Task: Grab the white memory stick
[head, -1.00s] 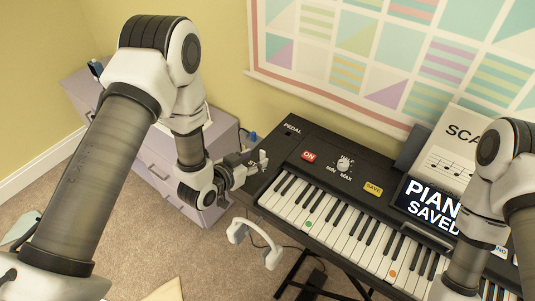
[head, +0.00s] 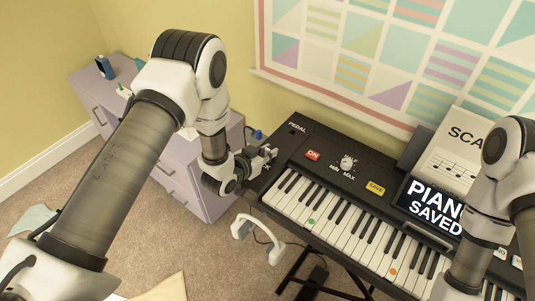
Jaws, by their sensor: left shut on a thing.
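My left gripper (head: 265,155) is at the left end of the black keyboard (head: 293,147), beside its PEDAL label. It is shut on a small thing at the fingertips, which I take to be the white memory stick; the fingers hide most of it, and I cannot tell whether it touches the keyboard. The keyboard's screen (head: 434,207) reads PIANO SAVED. My right arm comes in at the right, with its gripper out of view.
A lilac cabinet (head: 174,175) stands behind my left arm, with a blue item (head: 106,67) on top. White headphones (head: 242,229) hang in front of the keyboard's left end. A sheet-music book (head: 458,140) stands at the keyboard's back right.

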